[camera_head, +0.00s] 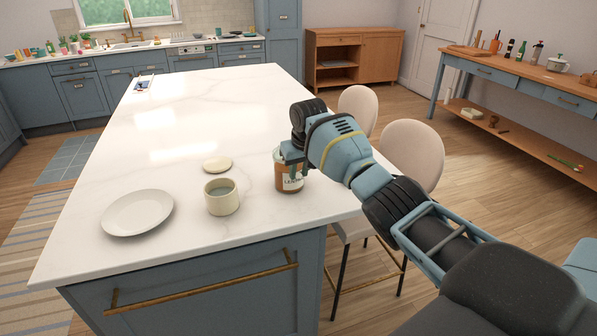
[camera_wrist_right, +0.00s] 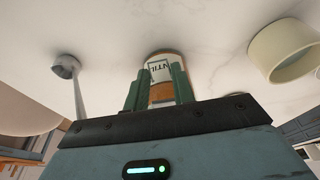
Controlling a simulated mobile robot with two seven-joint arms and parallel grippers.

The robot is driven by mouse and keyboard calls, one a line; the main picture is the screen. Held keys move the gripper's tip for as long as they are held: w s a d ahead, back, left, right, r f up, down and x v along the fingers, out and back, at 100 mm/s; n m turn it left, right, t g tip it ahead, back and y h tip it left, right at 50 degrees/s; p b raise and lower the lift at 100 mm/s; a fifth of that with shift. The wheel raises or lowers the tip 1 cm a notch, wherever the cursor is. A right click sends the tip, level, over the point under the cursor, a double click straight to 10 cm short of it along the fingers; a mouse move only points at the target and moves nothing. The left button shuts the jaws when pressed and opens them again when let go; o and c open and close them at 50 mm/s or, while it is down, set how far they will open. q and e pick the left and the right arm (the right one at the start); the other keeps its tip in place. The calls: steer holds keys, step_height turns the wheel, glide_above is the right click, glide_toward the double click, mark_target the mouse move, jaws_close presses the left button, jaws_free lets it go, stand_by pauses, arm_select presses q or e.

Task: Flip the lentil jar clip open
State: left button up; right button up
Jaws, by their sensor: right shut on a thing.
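The lentil jar (camera_head: 288,184), orange-brown with a white label, stands upright on the white island top near its right edge. My right gripper (camera_head: 291,156) comes in from the right and covers the jar's upper part. In the right wrist view, both green fingers of the right gripper (camera_wrist_right: 157,92) are closed around the jar (camera_wrist_right: 163,72), whose label shows "NTIL". The jar's lid and clip are hidden or too small to make out. My left gripper is not in view.
A cream cup (camera_head: 221,197), a small round cream disc (camera_head: 217,165) and a white plate (camera_head: 138,213) are left of the jar. Two beige stools (camera_head: 412,152) stand at the island's right side. The island's far part (camera_head: 210,105) is mostly clear.

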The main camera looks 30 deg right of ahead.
stand_by(0.5)
steer(key=o, duration=0.5)
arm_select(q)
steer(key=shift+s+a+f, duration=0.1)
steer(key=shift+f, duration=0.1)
arm_select(e)
steer(key=o, duration=0.5)
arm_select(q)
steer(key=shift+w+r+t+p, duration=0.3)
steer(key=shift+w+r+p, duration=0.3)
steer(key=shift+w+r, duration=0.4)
arm_select(e)
steer(key=v, duration=0.7)
steer(key=shift+r, duration=0.4)
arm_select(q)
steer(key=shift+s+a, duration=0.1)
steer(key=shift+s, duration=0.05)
